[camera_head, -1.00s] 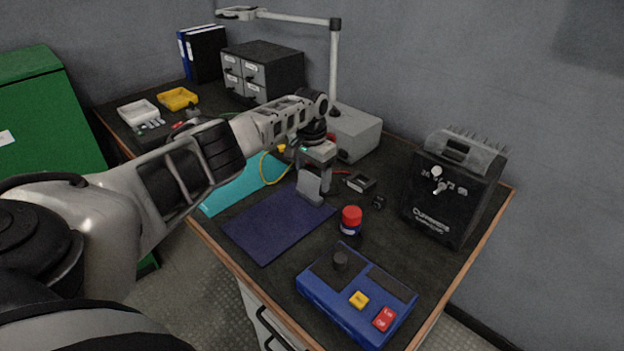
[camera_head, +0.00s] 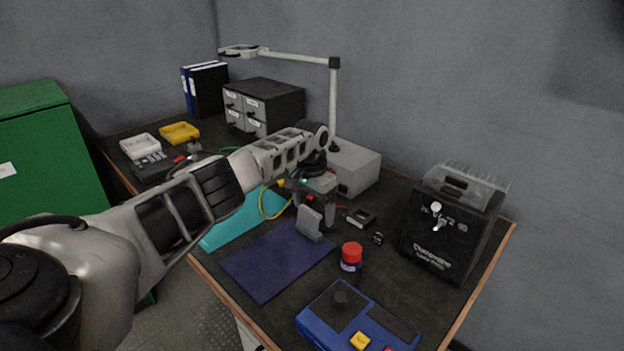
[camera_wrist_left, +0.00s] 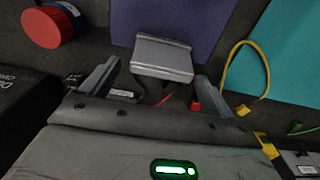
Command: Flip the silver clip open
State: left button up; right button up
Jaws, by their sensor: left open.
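A silver-grey block with a ridged edge (camera_wrist_left: 162,60), which looks like the clip, lies between the finger lines of my left gripper (camera_wrist_left: 158,74) in the left wrist view. It shows as a pale grey slab (camera_head: 309,223) at the far right corner of the dark blue mat (camera_head: 270,270) in the head view. My left gripper (camera_head: 314,211) is open, its fingers spread on either side of the slab. I cannot tell whether a finger touches it. My right gripper is not in view.
A red-capped jar (camera_head: 351,253) stands right of the mat. A blue box with buttons (camera_head: 343,322) is in front, and a black case (camera_head: 440,235) at the right. A yellow cable (camera_head: 262,205) and a teal mat (camera_head: 235,225) lie left of the gripper.

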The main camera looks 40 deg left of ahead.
aim_at(311, 210)
pick_arm(q)
notch_tip(311, 210, up, 15)
jog(key=shift+s+f+p, duration=0.2)
jog(key=shift+s+p, duration=0.1)
jog(key=shift+p, duration=0.1)
